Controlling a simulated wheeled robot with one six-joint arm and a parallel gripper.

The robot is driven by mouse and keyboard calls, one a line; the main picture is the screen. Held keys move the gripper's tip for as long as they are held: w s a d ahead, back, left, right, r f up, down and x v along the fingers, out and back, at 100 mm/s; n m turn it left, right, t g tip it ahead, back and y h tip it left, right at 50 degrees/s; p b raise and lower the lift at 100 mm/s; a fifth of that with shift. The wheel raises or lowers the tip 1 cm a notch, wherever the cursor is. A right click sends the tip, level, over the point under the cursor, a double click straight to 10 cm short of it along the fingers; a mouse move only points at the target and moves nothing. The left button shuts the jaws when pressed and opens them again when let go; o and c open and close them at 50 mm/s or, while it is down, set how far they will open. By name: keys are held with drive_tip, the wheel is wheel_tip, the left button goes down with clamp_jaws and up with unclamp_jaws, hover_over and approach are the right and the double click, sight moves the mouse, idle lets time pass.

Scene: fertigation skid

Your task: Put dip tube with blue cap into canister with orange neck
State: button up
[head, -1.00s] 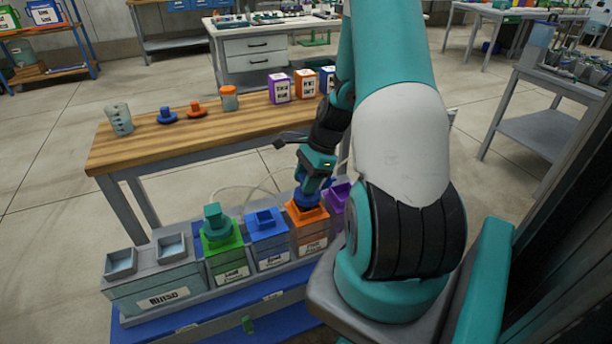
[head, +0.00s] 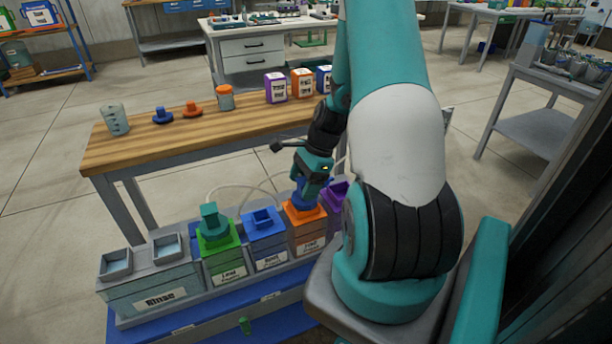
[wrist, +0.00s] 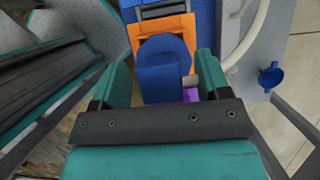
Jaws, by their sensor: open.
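The dip tube's blue cap (wrist: 165,50) sits at the orange neck (wrist: 136,35) of the canister, below and between my gripper's fingers (wrist: 160,84). My gripper is open, with one finger on each side of the cap's raised blue grip. In the head view the blue cap (head: 301,206) shows at the top of the canister with orange neck (head: 306,233), under my gripper (head: 308,193). The tube itself is out of sight below the cap. I cannot tell whether the cap is fully seated.
A green canister (head: 224,262) with a teal cap, a blue canister (head: 268,253) and a purple one (head: 337,190) stand in the same row. The grey rinse box (head: 150,285) is at the left end. A wooden workbench (head: 190,138) stands behind.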

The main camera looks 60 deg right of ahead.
drive_tip(key=p+v, duration=0.2)
drive_tip(key=v, duration=1.5)
drive_tip(key=shift+s+r, duration=0.15)
